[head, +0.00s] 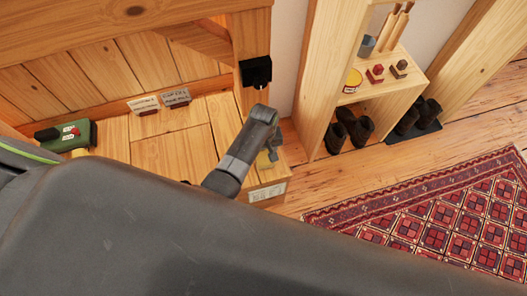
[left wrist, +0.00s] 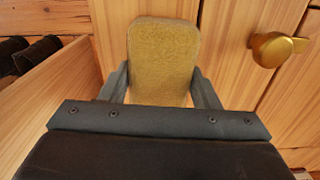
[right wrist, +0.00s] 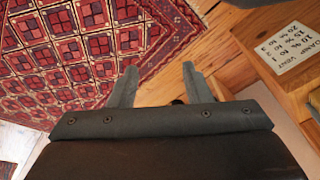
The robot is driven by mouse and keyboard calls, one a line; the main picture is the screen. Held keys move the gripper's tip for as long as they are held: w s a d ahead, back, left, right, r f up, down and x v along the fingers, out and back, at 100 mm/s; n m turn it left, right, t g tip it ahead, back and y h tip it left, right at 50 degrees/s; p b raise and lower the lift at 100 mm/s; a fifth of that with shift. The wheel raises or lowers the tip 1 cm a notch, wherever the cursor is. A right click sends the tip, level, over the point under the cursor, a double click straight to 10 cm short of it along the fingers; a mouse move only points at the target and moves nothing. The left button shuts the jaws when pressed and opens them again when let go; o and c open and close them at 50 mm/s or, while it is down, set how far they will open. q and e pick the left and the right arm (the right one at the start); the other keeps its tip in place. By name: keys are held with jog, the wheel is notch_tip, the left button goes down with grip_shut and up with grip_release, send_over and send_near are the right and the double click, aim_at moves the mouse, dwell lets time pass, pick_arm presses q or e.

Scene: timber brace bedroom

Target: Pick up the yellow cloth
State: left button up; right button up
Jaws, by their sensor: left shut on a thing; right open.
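The yellow cloth (left wrist: 162,50) is a folded, rounded pad standing up between the fingers of my left gripper (left wrist: 162,88) in the left wrist view. The gripper is shut on it, with a finger along each side. In the head view my left gripper (head: 271,152) is over the right end of the wooden bench, and a yellowish bit of the cloth (head: 264,161) shows beside it, mostly hidden. My right gripper (right wrist: 160,82) is open and empty in the right wrist view, with the patterned rug and wooden floor beyond its fingers.
A wooden shelf unit (head: 355,98) with small items stands right of the bench, dark boots (head: 355,128) below. A green box (head: 66,136) and cards (head: 175,97) are on the left. A brass knob (left wrist: 275,49) is near the cloth. The red rug (head: 440,222) is clear.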

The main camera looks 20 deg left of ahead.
pick_arm(q)
jog(key=shift+c, duration=0.2)
jog(key=shift+r, duration=0.5)
notch_tip(320, 180, up, 4)
jog(key=p, duration=0.2)
jog(key=shift+r+p, duration=0.2)
jog(key=shift+p, duration=0.1)
notch_tip(320, 180, up, 4)
jog(key=shift+f+p, duration=0.15)
jog(key=shift+p, duration=0.45)
jog(key=shift+r, duration=0.45)
pick_arm(e)
notch_tip(320, 180, down, 7)
jog(key=s+d+g, duration=0.1)
jog(key=s, duration=0.1)
jog(key=shift+d+h, duration=0.35)
jog(key=shift+h, duration=0.05)
pick_arm(q)
jog(key=o, duration=0.3)
jog(key=shift+c, duration=0.9)
pick_arm(e)
jog(key=shift+r, duration=0.1)
jog(key=shift+w, duration=0.1)
